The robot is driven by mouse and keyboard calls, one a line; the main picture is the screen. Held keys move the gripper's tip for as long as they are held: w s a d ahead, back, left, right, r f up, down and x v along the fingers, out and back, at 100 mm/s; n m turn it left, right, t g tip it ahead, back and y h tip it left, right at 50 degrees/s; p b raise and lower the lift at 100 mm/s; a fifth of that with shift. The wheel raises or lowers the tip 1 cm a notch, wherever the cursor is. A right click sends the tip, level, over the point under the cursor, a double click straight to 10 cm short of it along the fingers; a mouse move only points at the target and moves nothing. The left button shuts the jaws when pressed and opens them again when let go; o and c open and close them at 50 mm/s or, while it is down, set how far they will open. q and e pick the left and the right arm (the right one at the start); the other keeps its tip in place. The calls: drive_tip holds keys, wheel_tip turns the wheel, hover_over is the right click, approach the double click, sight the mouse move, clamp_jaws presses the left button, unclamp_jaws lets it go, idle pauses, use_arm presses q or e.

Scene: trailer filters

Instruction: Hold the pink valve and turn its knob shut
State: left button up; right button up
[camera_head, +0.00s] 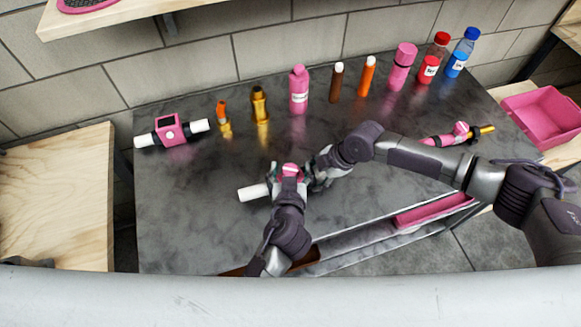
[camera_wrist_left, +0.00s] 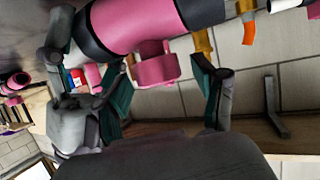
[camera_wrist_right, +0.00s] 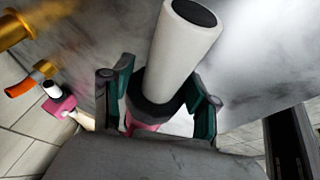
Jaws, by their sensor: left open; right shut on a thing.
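The pink valve has a pink body, dark collars and white pipe ends. In the head view one white pipe end (camera_head: 253,192) sticks out left of my grippers, and the pink knob (camera_head: 291,169) shows between them. My right gripper (camera_wrist_right: 163,100) is shut on the valve near a dark collar (camera_wrist_right: 150,110), with a white pipe (camera_wrist_right: 183,45) rising beyond the fingers. My left gripper (camera_wrist_left: 163,92) is open, its fingers on either side of the pink knob (camera_wrist_left: 155,65) below the pink body (camera_wrist_left: 125,22). Finger contact with the knob is not clear.
A pink device with white ends (camera_head: 172,130) lies at the table's left. Several bottles and cylinders stand along the back, including a pink bottle (camera_head: 299,92). A pink and gold fitting (camera_head: 460,134) lies right, behind my right arm. A pink bin (camera_head: 543,113) is beyond the right edge.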

use_arm(q)
drive_tip(key=shift+w+f, duration=0.1)
drive_tip(key=shift+w, duration=0.15)
drive_tip(key=c, duration=1.2)
